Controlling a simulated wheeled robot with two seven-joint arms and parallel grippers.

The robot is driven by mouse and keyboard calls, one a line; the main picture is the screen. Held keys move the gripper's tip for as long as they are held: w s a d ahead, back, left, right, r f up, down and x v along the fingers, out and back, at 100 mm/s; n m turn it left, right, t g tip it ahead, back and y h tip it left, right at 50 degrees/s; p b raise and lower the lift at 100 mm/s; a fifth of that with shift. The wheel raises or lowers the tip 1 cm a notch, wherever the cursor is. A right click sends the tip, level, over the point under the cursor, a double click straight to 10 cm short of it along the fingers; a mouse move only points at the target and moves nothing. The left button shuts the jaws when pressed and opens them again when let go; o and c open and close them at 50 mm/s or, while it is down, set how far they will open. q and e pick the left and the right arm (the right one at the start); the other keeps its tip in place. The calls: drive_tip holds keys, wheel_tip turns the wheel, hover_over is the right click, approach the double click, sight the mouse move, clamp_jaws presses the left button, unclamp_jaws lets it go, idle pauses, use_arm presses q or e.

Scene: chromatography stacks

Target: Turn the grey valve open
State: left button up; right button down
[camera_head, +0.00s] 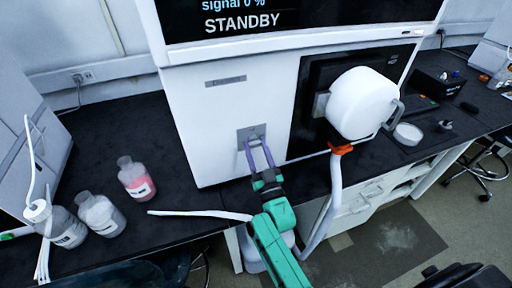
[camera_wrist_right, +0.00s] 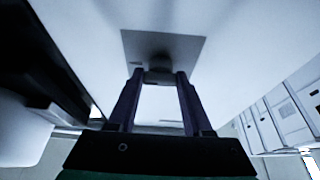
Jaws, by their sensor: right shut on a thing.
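The grey valve (camera_head: 252,134) is a small knob on a grey square plate, low on the white front of the instrument. In the right wrist view the knob (camera_wrist_right: 159,76) sits between my fingertips, below the darker grey plate (camera_wrist_right: 163,50). My right gripper (camera_head: 258,143) reaches up to it with purple fingers, one on each side, shut on the knob. It also shows in the right wrist view (camera_wrist_right: 160,78). The fingers hide part of the knob, so its turn angle is hard to read. My left gripper is not in view.
The white instrument (camera_head: 225,110) has a screen (camera_head: 280,18) reading "signal 0 %" and "STANDBY". A white round housing (camera_head: 362,103) juts out right of the valve. Several bottles, one with pink liquid (camera_head: 137,180), stand left on the black bench (camera_head: 110,130).

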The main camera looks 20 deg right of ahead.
drive_tip(key=shift+f, duration=0.2)
drive_tip(key=shift+c, duration=1.6)
unclamp_jaws()
drive_tip(key=shift+r, duration=0.1)
drive_tip(key=b+v, duration=0.2)
drive_tip(key=v, duration=1.2)
drive_tip(key=shift+s+b, duration=0.3)
drive_tip(key=shift+b, duration=0.1)
